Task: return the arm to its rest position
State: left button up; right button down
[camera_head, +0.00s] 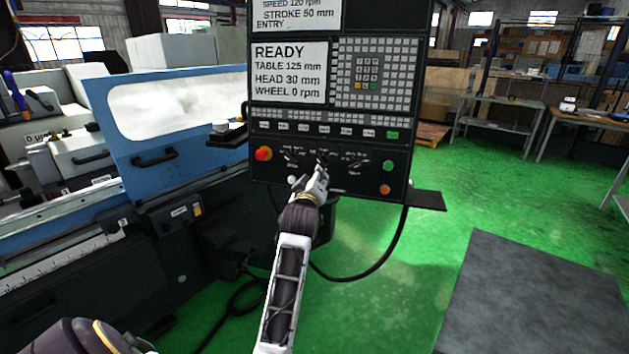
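My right arm comes up from the bottom centre. Its gripper (320,168) is in front of the lower part of the grinder's control panel (330,188), over the row of small knobs. Whether the fingers touch a knob cannot be made out, and their gap is too small to judge. Part of my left arm (85,338) shows at the bottom left corner; its gripper is outside the picture. The panel's screen (288,72) reads READY, table 125 mm, head 30 mm, wheel 0 rpm.
A red stop button (263,154) sits left of my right gripper. The blue grinder door (165,110) stands to the left. A black cable (375,272) loops below the panel. A dark grey slab (535,300) lies at lower right, with green floor around it.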

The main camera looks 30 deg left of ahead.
pick_arm(q)
jog(key=shift+m, duration=0.3)
dwell(0.5)
